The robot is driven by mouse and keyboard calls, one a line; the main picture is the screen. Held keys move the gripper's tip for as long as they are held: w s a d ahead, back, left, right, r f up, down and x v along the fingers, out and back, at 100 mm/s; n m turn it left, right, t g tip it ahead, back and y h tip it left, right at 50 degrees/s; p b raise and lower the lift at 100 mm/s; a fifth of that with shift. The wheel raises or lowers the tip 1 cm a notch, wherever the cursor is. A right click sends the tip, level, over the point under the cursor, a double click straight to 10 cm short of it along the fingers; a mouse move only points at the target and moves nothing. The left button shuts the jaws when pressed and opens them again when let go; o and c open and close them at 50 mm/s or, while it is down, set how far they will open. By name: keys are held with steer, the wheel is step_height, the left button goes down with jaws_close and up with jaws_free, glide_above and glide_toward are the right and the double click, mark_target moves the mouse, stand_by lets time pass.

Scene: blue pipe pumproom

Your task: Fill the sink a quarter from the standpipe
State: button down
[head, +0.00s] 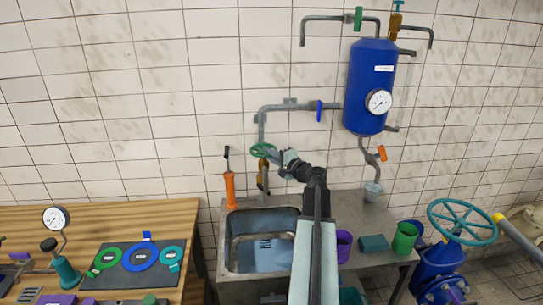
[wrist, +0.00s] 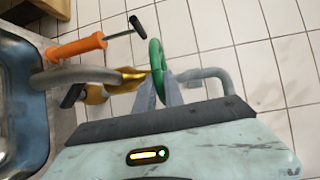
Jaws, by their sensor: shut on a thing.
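The standpipe's grey spout (wrist: 62,73) reaches over the basin from a brass valve body (wrist: 122,80). I see no clear stream at its end. The valve has a green handwheel (wrist: 156,58), which also shows in the head view (head: 259,150). My gripper (wrist: 166,90) is shut on the handwheel rim; in the head view (head: 279,156) it reaches the wheel from the right.
An orange-handled tool (head: 230,188) stands behind the sink's left corner. A purple cup (head: 344,245) and a green cup (head: 405,237) stand right of the basin. A blue tank (head: 369,85) hangs above. A wooden bench (head: 160,217) is at left, a large valve (head: 440,262) at right.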

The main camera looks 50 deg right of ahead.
steer(key=n+y, duration=0.1)
steer(key=y, duration=0.1)
steer(key=d+n+y, duration=0.2)
steer(key=y, duration=0.1)
steer(key=shift+n+y, duration=0.3)
steer(key=shift+n, duration=0.1)
steer(key=shift+w+d+n+g+y, duration=0.1)
steer(key=shift+d+n+g+y, duration=0.1)
steer(key=shift+n+y, duration=0.35)
steer(key=shift+d+n+g+y, duration=0.1)
steer(key=shift+n+g+y, duration=0.2)
steer(key=shift+y, duration=0.45)
steer(key=shift+a+n+y, duration=0.1)
steer(key=shift+n+y, duration=0.15)
steer(key=shift+y, duration=0.05)
steer(key=c, duration=1.5)
jaws_free()
steer(key=shift+o, duration=0.2)
steer(key=v, duration=0.7)
steer(key=shift+s+d, duration=0.2)
steer(key=shift+s, duration=0.15)
